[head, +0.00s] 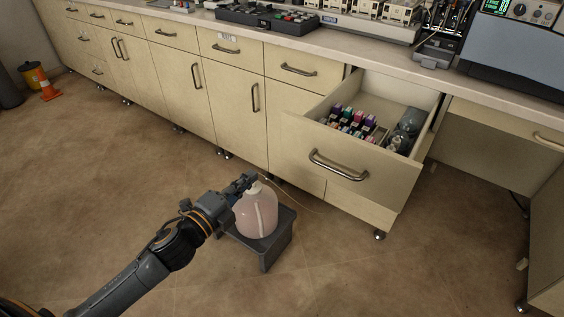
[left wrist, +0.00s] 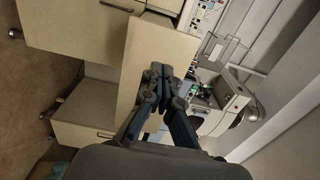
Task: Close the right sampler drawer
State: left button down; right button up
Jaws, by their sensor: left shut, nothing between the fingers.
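The right sampler drawer (head: 340,165) is pulled out from the cream cabinet row in the head view, with a curved metal handle (head: 337,166) on its front. Inside it are several small coloured-cap items and a few dark rounded objects. My left gripper (head: 247,180) is shut and empty, left of the drawer front and apart from it, close to the jug's neck. In the left wrist view the shut fingers (left wrist: 160,78) show before a cream panel (left wrist: 150,65); I cannot tell which panel it is. My right gripper is not in view.
A jug of pinkish liquid (head: 257,212) stands on a low grey stool (head: 271,244) on the floor, in front of the drawer. The counter (head: 400,66) above holds instruments. An orange cone (head: 45,84) stands far left.

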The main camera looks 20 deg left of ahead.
aim_at(288, 142)
pick_arm(q)
jog(key=x, duration=1.2)
jog(key=shift+w, duration=0.4)
jog(key=shift+w+d, duration=0.2)
jog(key=shift+w, duration=0.3)
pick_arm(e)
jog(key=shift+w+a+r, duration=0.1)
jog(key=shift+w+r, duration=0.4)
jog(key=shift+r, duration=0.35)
pick_arm(q)
jog(key=shift+w+d, duration=0.1)
